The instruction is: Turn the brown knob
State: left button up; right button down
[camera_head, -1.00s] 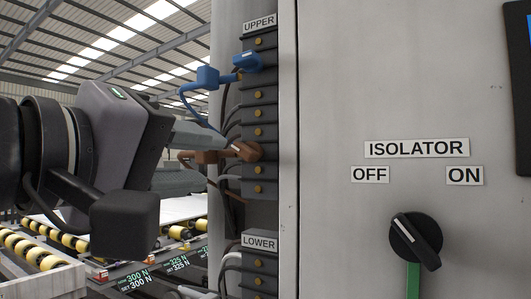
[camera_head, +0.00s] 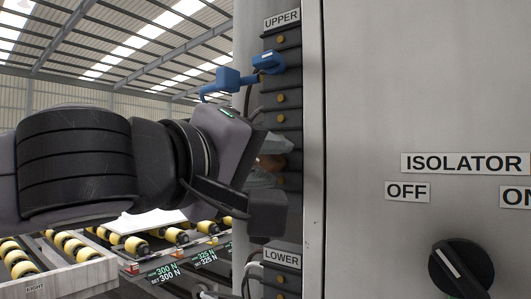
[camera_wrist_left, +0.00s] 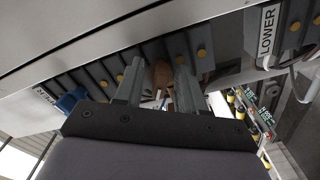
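The brown knob (camera_head: 278,161) sits on the dark terminal strip at the cabinet's left edge, mostly hidden behind my left gripper in the head view. It also shows in the left wrist view (camera_wrist_left: 162,74), between the two grey fingers. My left gripper (camera_wrist_left: 159,84) is open, with one finger on each side of the knob and what looks like a small gap to each. In the head view the left gripper (camera_head: 275,146) reaches in from the left at the strip. My right gripper is in no view.
A blue connector (camera_head: 268,62) sticks out near the top of the strip, close above my left gripper. The cabinet panel (camera_head: 380,110) stands at the right with a black isolator switch (camera_head: 461,268). Cables hang below by the LOWER label (camera_head: 283,259). Conveyor rollers (camera_head: 75,245) lie at lower left.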

pick_arm(q)
jog(key=shift+w, duration=0.1)
grip_shut()
jog(key=shift+f, duration=0.1)
